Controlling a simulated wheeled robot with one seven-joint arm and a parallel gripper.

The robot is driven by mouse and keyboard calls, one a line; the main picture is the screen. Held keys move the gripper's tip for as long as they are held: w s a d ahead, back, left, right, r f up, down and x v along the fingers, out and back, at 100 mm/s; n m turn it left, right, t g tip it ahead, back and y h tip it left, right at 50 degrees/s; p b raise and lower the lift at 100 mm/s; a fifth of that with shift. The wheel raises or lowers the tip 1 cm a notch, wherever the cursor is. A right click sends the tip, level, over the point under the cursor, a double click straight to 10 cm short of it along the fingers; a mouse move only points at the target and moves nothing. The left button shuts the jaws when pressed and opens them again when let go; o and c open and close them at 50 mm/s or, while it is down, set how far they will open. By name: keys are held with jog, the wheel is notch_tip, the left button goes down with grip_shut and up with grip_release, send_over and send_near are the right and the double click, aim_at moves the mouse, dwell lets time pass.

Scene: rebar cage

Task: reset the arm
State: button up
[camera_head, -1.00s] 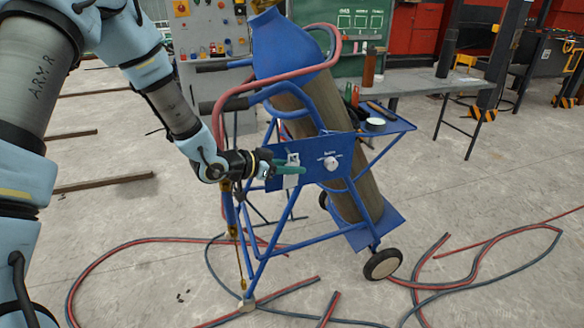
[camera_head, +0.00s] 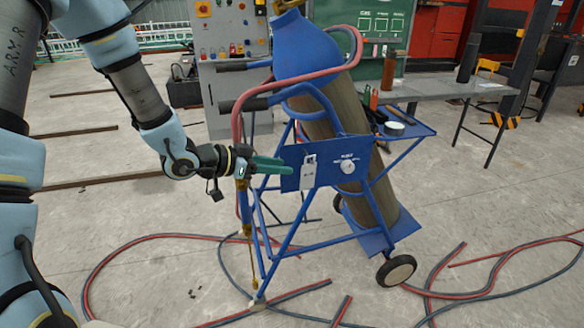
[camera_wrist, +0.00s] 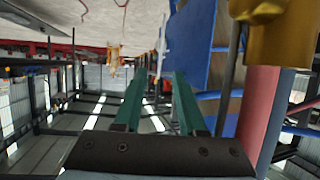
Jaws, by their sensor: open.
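My arm reaches in from the left in the head view. My gripper (camera_head: 272,165) has green fingers and is beside the blue panel of the gas cylinder cart, at its left edge. In the wrist view the two green fingers of my gripper (camera_wrist: 158,90) are spread with nothing between them. The blue panel (camera_wrist: 188,42) is close on the right there, and a brass fitting (camera_wrist: 268,30) is near at the upper right. A white tag (camera_head: 308,172) hangs on the panel (camera_head: 345,160) in the head view.
The blue cart carries a tilted cylinder (camera_head: 372,190) and a side tray (camera_head: 405,130). Red and dark hoses (camera_head: 130,244) loop over the floor around its wheel (camera_head: 396,270). A grey table (camera_head: 450,88) stands behind. Floor at the left is mostly clear.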

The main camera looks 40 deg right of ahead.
jog(key=shift+a+r, duration=0.2)
jog(key=shift+a, duration=0.25)
jog(key=w+a+r+n+t+y+p, duration=0.2)
jog(key=w+a+n+y, duration=0.15)
jog(key=a, duration=0.45)
jog(key=w+a+r+n+t+y+p, duration=0.3)
jog(key=w+a, duration=0.2)
jog(key=a, duration=0.3)
jog(key=w+a+r+n+t+y+p, duration=0.2)
jog(key=w+a+n+y, duration=0.15)
jog(key=a, duration=0.35)
jog(key=s+a+r+n+g+y+p, duration=0.1)
jog(key=s+a+r+n, duration=0.3)
jog(key=a, duration=0.4)
jog(key=s+a+r+n+g+y+p, duration=0.2)
jog(key=s+a+r+n+g+p, duration=0.1)
jog(key=s+a, duration=0.3)
jog(key=a+r+n, duration=0.1)
jog(key=a, duration=0.1)
jog(key=shift+s+a+r+p, duration=0.15)
jog(key=shift+s+a+p, duration=0.2)
jog(key=shift+a, duration=0.05)
jog(key=shift+d, duration=0.1)
